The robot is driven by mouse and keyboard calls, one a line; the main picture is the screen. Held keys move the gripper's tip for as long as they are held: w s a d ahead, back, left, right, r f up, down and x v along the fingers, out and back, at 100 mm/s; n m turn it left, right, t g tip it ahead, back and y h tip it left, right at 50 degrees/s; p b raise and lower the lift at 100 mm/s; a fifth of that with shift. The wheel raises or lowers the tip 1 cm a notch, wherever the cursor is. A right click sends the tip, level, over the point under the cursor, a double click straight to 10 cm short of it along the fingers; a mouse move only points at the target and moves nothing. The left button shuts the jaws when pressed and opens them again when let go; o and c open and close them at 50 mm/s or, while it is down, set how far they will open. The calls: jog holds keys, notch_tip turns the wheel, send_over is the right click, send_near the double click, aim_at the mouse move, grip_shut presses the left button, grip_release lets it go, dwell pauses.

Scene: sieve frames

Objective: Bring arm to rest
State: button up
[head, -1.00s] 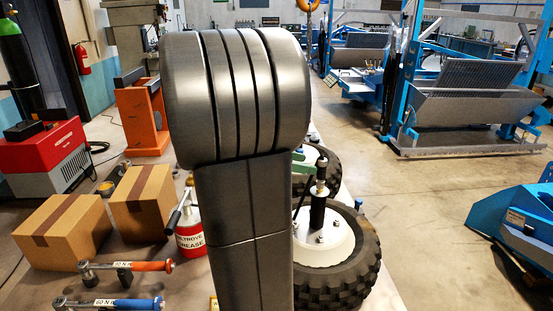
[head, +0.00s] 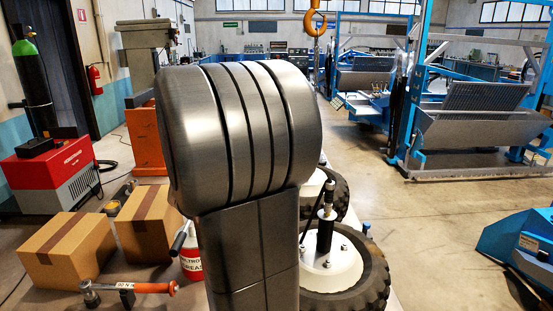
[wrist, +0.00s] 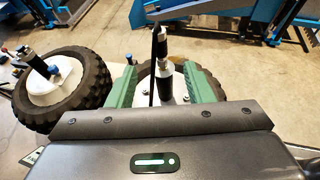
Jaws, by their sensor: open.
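My gripper (wrist: 163,82) shows in the wrist view with its two green fingers wide apart and nothing held between them. Beyond the fingers is a wheel with a white hub and an upright black post (wrist: 163,75); whether the fingers are near it in depth I cannot tell. In the head view my grey arm fills the middle and hides my gripper.
Two knobby-tyred wheels lie on the table right of my arm, the nearer one (head: 372,275) in front. Left are two cardboard boxes (head: 68,250), a grease can (head: 191,265) and an orange-handled torque wrench (head: 150,288). A hook (head: 316,22) hangs behind. Open floor lies right.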

aim_at(326, 188)
jog(key=p+x, duration=0.1)
jog(key=x, duration=1.2)
jog(key=shift+d, duration=0.2)
jog(key=shift+r+p, duration=0.3)
jog(key=shift+a, duration=0.1)
jog(key=shift+f, duration=0.1)
